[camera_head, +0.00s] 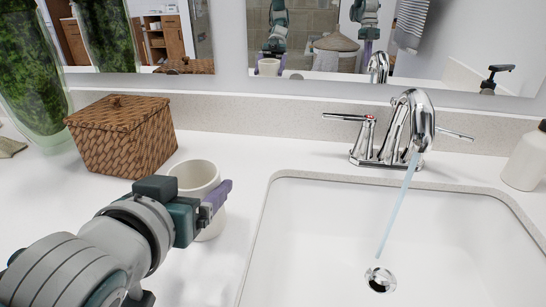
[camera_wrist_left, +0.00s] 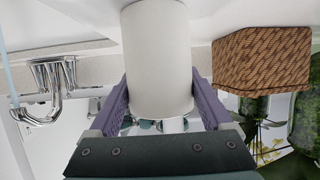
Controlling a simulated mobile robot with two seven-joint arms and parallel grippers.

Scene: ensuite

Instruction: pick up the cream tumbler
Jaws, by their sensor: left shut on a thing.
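The cream tumbler (camera_head: 196,178) stands upright in the head view, on the white counter left of the sink. My left gripper (camera_head: 217,197) reaches it from the front left, and its purple fingers sit at the tumbler's side. In the left wrist view the tumbler (camera_wrist_left: 157,60) lies between the two purple fingers of my left gripper (camera_wrist_left: 158,105), which is shut on it. The arm and gripper hide part of the tumbler's lower side in the head view, so I cannot tell whether its base touches the counter. My right gripper is not in view.
A woven brown box (camera_head: 122,136) and a green glass vase (camera_head: 32,75) stand behind to the left. The white sink (camera_head: 320,235) lies to the right, with water running from the chrome faucet (camera_head: 396,130). A white bottle (camera_head: 525,160) stands at the far right. A mirror backs the counter.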

